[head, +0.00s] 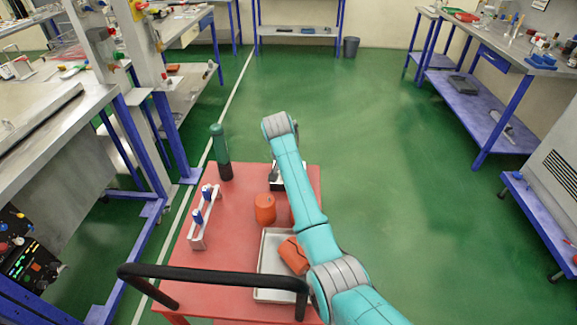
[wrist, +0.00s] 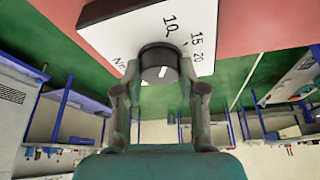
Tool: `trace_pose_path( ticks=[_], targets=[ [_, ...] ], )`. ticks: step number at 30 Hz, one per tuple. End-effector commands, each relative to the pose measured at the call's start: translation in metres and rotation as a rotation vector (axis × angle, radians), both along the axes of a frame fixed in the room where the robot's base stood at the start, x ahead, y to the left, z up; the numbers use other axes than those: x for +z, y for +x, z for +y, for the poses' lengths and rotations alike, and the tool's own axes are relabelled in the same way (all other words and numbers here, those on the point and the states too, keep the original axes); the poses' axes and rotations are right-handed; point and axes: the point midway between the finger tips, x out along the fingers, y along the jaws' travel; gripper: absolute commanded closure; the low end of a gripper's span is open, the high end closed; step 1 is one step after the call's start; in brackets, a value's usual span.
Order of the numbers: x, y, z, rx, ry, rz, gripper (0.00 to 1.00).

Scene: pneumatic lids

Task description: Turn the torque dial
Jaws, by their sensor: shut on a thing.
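The torque dial (wrist: 159,66) is a black round knob with a pale pointer mark on a white plate (wrist: 200,14). The plate reads 10, 15, 20 and Nm. In the wrist view my gripper (wrist: 160,77) is shut on the dial, with one finger on each side of the knob. In the head view my teal arm reaches over the red cart (head: 235,265). It hides the dial and my fingers there. Part of the dark and white unit (head: 275,178) shows beside the arm.
On the cart stand a dark green cylinder (head: 220,152), an orange cylinder (head: 265,208) and a white rack (head: 198,238) with blue parts. A metal tray (head: 265,260) holds another orange cylinder (head: 294,255). A black handle (head: 210,277) crosses the front. The floor to the right is clear.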

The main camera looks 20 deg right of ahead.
Motion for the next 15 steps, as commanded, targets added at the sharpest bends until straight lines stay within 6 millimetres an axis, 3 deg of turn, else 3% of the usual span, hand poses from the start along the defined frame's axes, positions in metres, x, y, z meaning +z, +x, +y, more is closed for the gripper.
trace_pose_path(
  ticks=[6,7,9,10,15],
  targets=[
    [-0.0008,-0.0004,0.0004,0.001,0.001,0.002,0.95],
    [-0.0008,-0.0004,0.0004,0.001,0.001,0.002,0.58],
    [-0.0007,-0.0004,0.0004,0.002,0.0,0.002,0.4],
    [-0.0006,-0.0004,0.0004,0.002,0.0,0.002,0.35],
    [-0.0003,-0.0002,0.0002,0.002,0.0,0.001,0.35]
  ],
)
